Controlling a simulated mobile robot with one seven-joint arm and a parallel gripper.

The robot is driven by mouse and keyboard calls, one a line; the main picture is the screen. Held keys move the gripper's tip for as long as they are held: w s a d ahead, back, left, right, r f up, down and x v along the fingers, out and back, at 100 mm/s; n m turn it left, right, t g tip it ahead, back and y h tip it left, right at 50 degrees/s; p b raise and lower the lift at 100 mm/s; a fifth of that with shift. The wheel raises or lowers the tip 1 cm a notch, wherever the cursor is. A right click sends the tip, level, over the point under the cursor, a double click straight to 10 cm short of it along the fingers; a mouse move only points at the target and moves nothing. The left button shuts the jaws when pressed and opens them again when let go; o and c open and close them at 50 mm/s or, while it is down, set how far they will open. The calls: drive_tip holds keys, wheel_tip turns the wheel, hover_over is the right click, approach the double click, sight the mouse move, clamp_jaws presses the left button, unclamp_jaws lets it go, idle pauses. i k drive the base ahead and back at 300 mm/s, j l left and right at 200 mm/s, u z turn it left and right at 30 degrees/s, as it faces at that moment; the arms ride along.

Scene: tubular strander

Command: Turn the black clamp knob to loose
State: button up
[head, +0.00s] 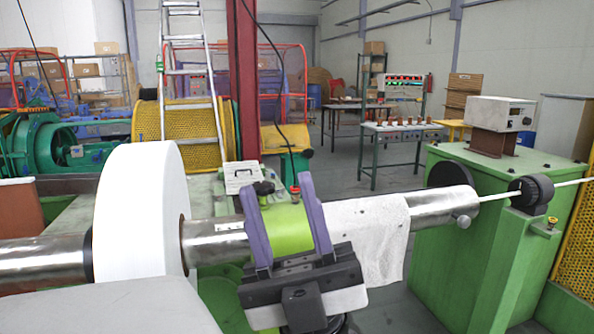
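The black clamp knob (264,187) shows just above the steel tube, behind the tip of my gripper's left finger; its lower part is hidden. My gripper (278,188) reaches up from the bottom of the head view with two purple fingers spread wide apart. A lime-green surface (290,230) fills the gap between the fingers; I cannot tell whether they touch it. The knob appears between the fingertips in the picture, nearer the left one, and no grip on it shows. I cannot tell the knob's turn position.
A steel tube (215,240) crosses the view, with a large white disc (140,215) at left and a white cloth (365,235) hanging over it at right. A red knob (295,190) stands beside the right fingertip. A green machine cabinet (480,235) stands at right.

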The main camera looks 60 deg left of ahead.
sight(262, 188)
drive_tip(key=i+u, duration=0.4)
drive_tip(key=i+l+u, duration=0.15)
drive_tip(key=u, duration=0.65)
drive_tip(key=i+j, duration=0.45)
